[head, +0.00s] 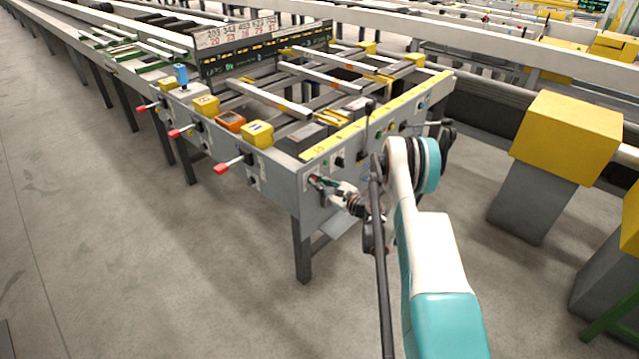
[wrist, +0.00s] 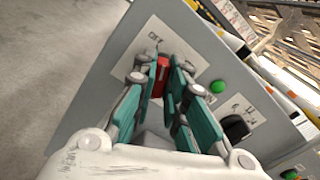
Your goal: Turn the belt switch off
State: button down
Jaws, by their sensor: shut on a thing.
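The belt switch shows in the wrist view as a red handle (wrist: 162,64) on a pale plate (wrist: 152,38) with small lettering at its top. The plate is on the grey end panel of the runout table (head: 283,190). My gripper (wrist: 165,78) is shut on the red handle, with a teal finger on each side of it. In the head view my gripper (head: 318,184) reaches the panel near its left corner.
A green button (wrist: 217,87) and a black knob (wrist: 235,127) are right of the switch in the wrist view. Red-tipped levers (head: 222,168) stick out along the table's left side. Yellow-topped posts (head: 565,125) stand at the right. The floor at the left is clear.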

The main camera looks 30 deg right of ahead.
jog(key=shift+s+f+n, duration=0.1)
jog(key=shift+n, duration=1.7)
jog(key=c, duration=1.6)
grip_release()
notch_tip(320, 180, up, 10)
jog(key=shift+r, duration=0.1)
